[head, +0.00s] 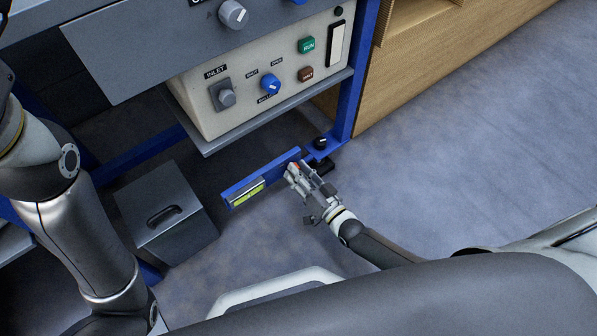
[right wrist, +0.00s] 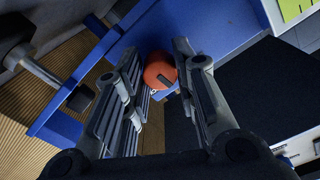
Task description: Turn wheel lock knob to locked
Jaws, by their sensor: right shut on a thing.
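The wheel lock knob (right wrist: 158,70) is a round orange-red knob with a dark mark on its face, set on a blue panel (right wrist: 215,25). In the head view only a bit of its red shows, at the end of the blue bar (head: 262,178) low on the bench frame. My right gripper (head: 296,172) is at this end of the bar and hides most of the knob. In the right wrist view my right gripper (right wrist: 165,75) has its two fingers on either side of the knob, shut on it. I cannot read the knob's setting. My left gripper is out of view.
A black knob (head: 320,143) sits on a blue bracket by the table leg. A yellow-green label (head: 247,194) is on the bar. A grey box with a handle (head: 168,212) stands to the left. A control box (head: 245,100) is above. The floor at right is clear.

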